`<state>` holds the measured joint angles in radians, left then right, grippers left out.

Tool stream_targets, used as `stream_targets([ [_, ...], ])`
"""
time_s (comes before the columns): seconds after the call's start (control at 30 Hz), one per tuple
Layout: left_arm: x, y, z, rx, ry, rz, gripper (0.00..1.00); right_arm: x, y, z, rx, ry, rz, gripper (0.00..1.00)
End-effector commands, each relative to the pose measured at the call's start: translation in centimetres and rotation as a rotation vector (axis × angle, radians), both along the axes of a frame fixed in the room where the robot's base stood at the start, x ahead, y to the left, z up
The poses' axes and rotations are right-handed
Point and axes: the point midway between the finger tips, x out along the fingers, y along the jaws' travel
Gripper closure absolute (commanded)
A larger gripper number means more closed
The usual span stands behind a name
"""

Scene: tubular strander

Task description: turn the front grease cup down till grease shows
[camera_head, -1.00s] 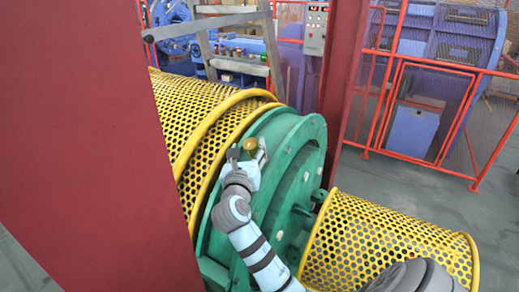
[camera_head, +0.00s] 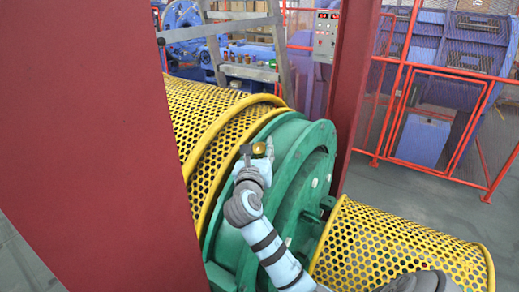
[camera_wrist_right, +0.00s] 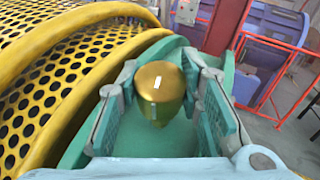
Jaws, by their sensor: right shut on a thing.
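The front grease cup, a round brass cap (camera_head: 259,148), stands on top of the green bearing housing (camera_head: 290,165). It also shows in the right wrist view as a shiny gold dome (camera_wrist_right: 158,88) on a green surface. My right gripper (camera_head: 258,153) has one finger on each side of the cup and is shut on it. In the wrist view the cup sits between the finger pads, near their tips. I see no grease around the cup. Its lower end and thread are hidden. My left gripper is not in view.
Yellow perforated guards (camera_head: 212,110) lie left of the housing and at the lower right (camera_head: 400,245). A red post (camera_head: 90,120) fills the left, and another (camera_head: 350,90) stands behind the housing. A ladder (camera_head: 283,55), control box (camera_head: 325,35) and red fence (camera_head: 440,65) stand farther back.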

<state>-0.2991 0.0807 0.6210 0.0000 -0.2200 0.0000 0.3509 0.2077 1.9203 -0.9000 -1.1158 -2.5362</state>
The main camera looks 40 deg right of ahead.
Motion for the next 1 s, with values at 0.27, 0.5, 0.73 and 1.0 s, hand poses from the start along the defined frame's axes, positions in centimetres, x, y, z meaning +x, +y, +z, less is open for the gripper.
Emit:
stream_targets([
  [0.27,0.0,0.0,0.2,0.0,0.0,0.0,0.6,-0.1,-0.2,0.0,0.013,-0.032,-0.087,0.95],
  [0.5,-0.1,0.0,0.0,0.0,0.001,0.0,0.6,-0.1,-0.2,-0.1,0.034,-0.1,-0.247,0.95],
  [0.73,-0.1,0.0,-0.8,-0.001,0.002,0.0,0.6,-0.1,-0.2,-0.1,0.056,-0.186,-0.445,0.95],
  [1.0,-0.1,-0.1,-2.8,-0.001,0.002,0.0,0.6,-0.1,-0.2,-0.3,0.083,-0.287,-0.675,0.95],
])
